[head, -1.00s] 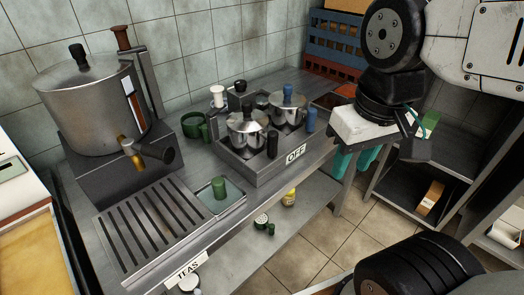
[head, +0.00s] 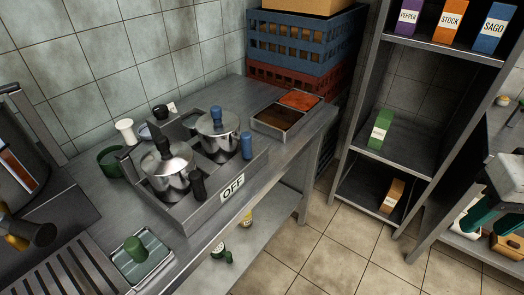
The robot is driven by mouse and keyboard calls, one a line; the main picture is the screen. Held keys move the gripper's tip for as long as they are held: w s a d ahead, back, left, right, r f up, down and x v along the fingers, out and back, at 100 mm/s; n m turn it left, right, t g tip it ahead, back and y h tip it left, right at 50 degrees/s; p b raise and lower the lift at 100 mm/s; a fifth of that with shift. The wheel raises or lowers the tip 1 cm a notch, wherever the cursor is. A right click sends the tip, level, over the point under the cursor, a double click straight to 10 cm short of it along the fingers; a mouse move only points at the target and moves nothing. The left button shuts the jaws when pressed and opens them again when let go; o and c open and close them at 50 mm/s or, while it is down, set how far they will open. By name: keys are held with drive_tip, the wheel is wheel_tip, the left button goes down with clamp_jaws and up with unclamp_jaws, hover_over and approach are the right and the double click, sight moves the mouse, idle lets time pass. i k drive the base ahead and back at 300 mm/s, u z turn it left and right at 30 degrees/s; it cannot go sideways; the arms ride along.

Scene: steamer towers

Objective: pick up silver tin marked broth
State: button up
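No silver tin marked broth can be made out in the head view. My gripper (head: 492,224) is partly in view at the right edge, with a pale body and two teal fingers. The fingers stand apart with nothing seen between them. It is in front of the right-hand shelving, well away from the counter.
A shelf unit (head: 398,155) holds purple PEPPER (head: 407,17), orange STOCK (head: 453,22) and blue SAGO (head: 494,27) boxes, with green (head: 380,129) and orange (head: 392,196) boxes below. The counter (head: 95,213) bears two steel pots (head: 168,172) in a rack marked OFF. Tiled floor (head: 330,262) is clear.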

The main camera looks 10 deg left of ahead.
sight(172, 188)
drive_tip(key=z, duration=1)
drive_tip(key=k, duration=1.45)
drive_tip(key=u, duration=1.1)
drive_tip(key=i, duration=0.7)
drive_tip(key=u, duration=0.15)
